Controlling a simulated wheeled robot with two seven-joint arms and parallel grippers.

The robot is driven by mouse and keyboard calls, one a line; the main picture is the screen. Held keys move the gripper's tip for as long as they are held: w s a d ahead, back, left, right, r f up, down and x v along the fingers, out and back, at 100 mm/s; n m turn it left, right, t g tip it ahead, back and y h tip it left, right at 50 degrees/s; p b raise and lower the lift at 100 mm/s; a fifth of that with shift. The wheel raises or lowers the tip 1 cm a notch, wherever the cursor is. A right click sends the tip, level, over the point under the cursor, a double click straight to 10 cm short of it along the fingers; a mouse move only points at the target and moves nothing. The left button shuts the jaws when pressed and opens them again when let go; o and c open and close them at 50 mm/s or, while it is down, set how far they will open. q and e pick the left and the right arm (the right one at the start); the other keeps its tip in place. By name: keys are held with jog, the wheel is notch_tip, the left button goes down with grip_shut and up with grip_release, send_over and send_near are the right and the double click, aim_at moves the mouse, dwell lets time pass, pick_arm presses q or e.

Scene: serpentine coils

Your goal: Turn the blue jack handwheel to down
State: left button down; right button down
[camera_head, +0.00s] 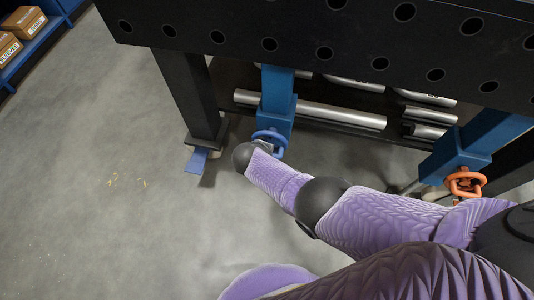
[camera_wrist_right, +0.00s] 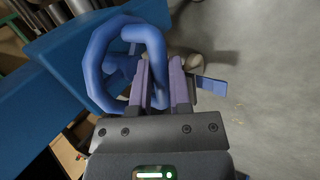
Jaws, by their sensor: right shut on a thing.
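The blue jack handwheel (camera_head: 270,137) sits on the front of a blue jack post (camera_head: 277,98) under the dark table, left of centre in the head view. My right arm reaches to it from the lower right, and its dark wrist hides part of the wheel. In the right wrist view the blue handwheel (camera_wrist_right: 104,52) is large, and my right gripper (camera_wrist_right: 160,82) is shut on its rim, with one finger on each side. My left gripper is not in view.
An orange handwheel (camera_head: 465,182) is on another blue post at the right. Metal cylinders (camera_head: 320,112) lie on a shelf under the perforated dark table (camera_head: 300,22). A blue foot plate (camera_head: 197,161) is by the table leg. The floor at left is clear.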

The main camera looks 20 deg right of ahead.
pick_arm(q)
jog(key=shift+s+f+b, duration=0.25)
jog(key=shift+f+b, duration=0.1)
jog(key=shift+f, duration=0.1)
pick_arm(e)
jog(key=shift+f+g+h, duration=0.1)
jog(key=shift+g+h, duration=0.2)
jog(key=shift+h, duration=0.1)
